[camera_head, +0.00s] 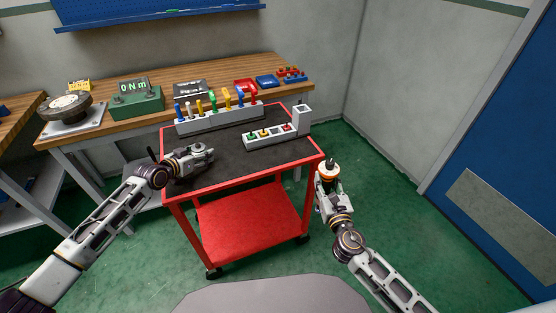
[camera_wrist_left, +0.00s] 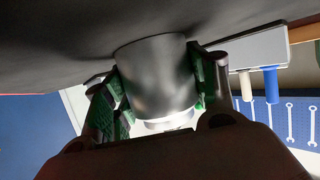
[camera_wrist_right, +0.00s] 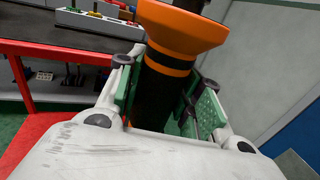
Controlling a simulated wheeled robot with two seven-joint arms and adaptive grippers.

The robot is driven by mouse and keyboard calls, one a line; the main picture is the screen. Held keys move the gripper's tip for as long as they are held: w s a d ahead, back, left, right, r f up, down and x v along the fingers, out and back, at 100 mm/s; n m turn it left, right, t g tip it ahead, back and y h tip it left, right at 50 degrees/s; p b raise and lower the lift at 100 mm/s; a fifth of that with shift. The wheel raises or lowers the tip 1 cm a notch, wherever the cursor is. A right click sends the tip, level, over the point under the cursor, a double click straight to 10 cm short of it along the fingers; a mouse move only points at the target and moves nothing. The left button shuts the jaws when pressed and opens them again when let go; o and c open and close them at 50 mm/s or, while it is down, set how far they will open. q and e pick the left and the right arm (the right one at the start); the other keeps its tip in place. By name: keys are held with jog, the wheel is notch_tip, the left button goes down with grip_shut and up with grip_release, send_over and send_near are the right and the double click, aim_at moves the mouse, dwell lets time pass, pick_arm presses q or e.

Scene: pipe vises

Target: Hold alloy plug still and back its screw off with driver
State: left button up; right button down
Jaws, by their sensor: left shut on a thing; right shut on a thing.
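The alloy plug (camera_wrist_left: 155,78) is a smooth grey metal cylinder in the left wrist view. My left gripper (camera_head: 203,151) is shut around it, with green-padded fingers on both sides, low over the cart's dark top. Its screw cannot be made out. The driver (camera_wrist_right: 187,30) has a wide orange collar, a black body and an orange band in the right wrist view. My right gripper (camera_head: 327,181) is shut on its black body. In the head view the driver (camera_head: 328,168) is roughly upright, off the cart's right edge and well apart from the plug.
The red cart (camera_head: 256,224) has a dark top. On it stand a grey rack (camera_head: 222,119) of coloured-handled tools and a grey block (camera_head: 268,138) with coloured pieces. The wooden bench (camera_head: 150,115) behind holds a green "0Nm" box (camera_head: 136,101). The cart's front top is clear.

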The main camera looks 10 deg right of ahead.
jog(key=shift+w+r, duration=0.1)
jog(key=shift+r, duration=0.15)
jog(key=shift+w+a+r, duration=0.4)
jog(key=shift+r, duration=0.3)
jog(key=w+a+r, duration=0.8)
jog(key=a+r, duration=0.1)
jog(key=r, duration=0.4)
jog(key=w+a+r+n+y, duration=0.2)
jog(key=a+r, duration=0.3)
jog(key=a, duration=0.6)
jog(key=w+a+r+n+g+y, duration=0.1)
jog(key=w+a+r+y, duration=0.3)
jog(key=a, duration=0.7)
jog(key=w+a+r+n+g+y, duration=0.1)
jog(key=w+a+r+n+y, duration=0.2)
jog(key=a, duration=0.8)
jog(key=shift+w+a+r, duration=0.2)
jog(key=shift+w+r, duration=0.2)
jog(key=shift+r, duration=0.9)
jog(key=shift+d, duration=0.1)
jog(key=shift+f, duration=2.3)
